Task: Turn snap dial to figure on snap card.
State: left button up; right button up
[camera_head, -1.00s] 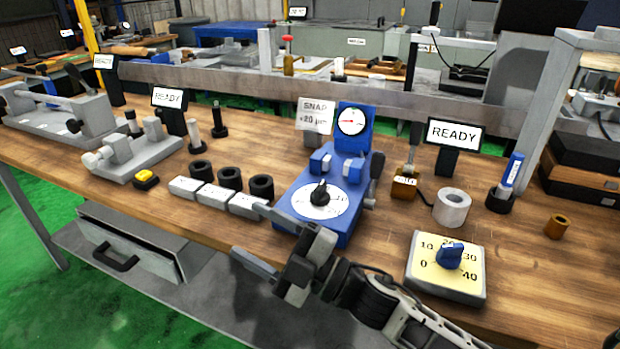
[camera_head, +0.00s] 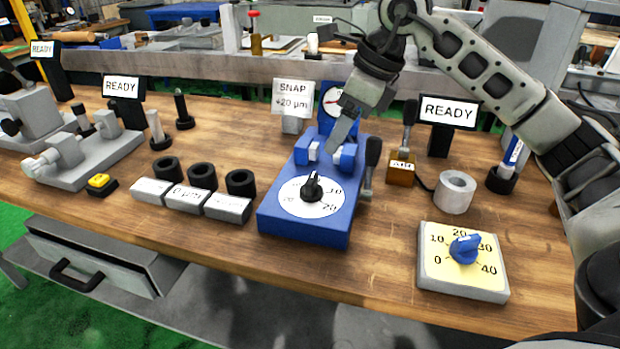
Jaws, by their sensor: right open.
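The snap card (camera_head: 292,98) stands behind the blue snap gauge (camera_head: 303,229) and reads "SNAP +20 µm". The snap dial (camera_head: 290,201) is a white disc on the gauge's front, with "10" at upper right and "20" at lower right. Its black knob (camera_head: 312,187) stands in the middle, its mark pointing roughly away from me, toward the top of the disc. My right gripper (camera_head: 343,133) is open above the back of the gauge, its fingers pointing down over the blue jaws. It is apart from the knob and partly hides the round gauge face (camera_head: 331,101). My left gripper is out of view.
A yellow dial plate (camera_head: 440,272) with a blue knob lies at right. A white ring (camera_head: 455,192) and a brown block with a lever (camera_head: 401,172) stand behind it. Grey blocks (camera_head: 188,199) and black rings (camera_head: 202,176) sit left of the gauge. The table front is clear.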

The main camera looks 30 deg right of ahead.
aim_at(312, 178)
jog(key=x, duration=1.2)
jog(key=shift+w+a+f, duration=0.15)
jog(key=shift+a+f, duration=0.05)
jog(key=shift+f, duration=0.15)
jog(key=c, duration=0.9)
